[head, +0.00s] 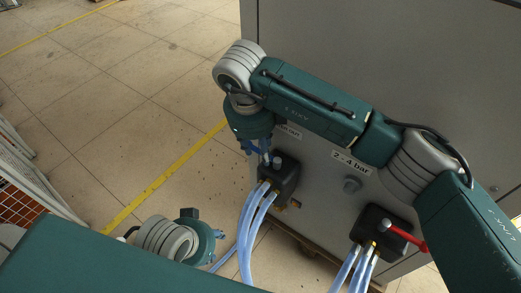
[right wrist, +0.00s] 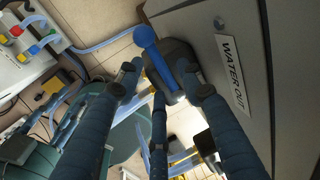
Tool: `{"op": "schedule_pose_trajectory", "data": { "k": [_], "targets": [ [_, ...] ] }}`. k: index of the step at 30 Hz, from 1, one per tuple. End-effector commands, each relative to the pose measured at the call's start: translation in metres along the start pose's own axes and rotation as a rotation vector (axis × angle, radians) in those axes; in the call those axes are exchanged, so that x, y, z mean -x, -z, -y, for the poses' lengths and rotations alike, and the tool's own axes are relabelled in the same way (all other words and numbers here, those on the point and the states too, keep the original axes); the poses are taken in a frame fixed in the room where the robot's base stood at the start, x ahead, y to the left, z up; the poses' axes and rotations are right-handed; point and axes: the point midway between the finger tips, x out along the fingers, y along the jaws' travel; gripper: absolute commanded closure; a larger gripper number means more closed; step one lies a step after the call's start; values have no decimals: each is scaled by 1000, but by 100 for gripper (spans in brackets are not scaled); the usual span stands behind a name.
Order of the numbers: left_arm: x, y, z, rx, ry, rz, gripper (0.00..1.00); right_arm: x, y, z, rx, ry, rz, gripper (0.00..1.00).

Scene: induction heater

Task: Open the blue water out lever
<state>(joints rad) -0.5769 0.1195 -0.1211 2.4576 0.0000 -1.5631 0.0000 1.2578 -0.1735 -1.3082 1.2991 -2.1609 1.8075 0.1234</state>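The blue water out lever (right wrist: 156,60) shows in the right wrist view, its rounded end toward the top, on a dark block (right wrist: 182,62) beside the "WATER OUT" label (right wrist: 232,75). My right gripper (right wrist: 158,76) has its fingers spread on both sides of the lever, with a third finger below. I cannot tell whether any finger touches it. In the head view my right gripper (head: 258,146) hangs above the black hose block (head: 280,180); the lever is hidden there. My left gripper (head: 218,235) is low, left of the hoses, mostly hidden by its own arm.
A second black block (head: 382,225) with a red lever (head: 407,238) and hoses stands to the right on the grey cabinet (head: 350,50). Blue hoses (head: 248,225) hang below the first block. The tiled floor (head: 120,90) at left is open, with a yellow line (head: 165,178).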

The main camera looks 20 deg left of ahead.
Motion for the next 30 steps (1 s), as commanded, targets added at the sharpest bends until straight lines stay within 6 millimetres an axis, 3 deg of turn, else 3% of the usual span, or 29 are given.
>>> {"op": "schedule_pose_trajectory", "data": {
  "k": [4,12,18,26,30],
  "targets": [
    [5,0,0,0,1,-2,60,-10,0,0,0,-1,-1,62],
    [6,0,0,0,1,-2,60,-11,0,0,0,-1,0,62],
    [6,0,0,0,1,-3,60,-10,0,0,0,-1,0,100],
    [5,0,0,0,1,-3,60,-11,0,2,0,0,1,100],
    [3,0,0,0,1,-5,60,-13,2,12,10,2,4,100]
  ]
}}
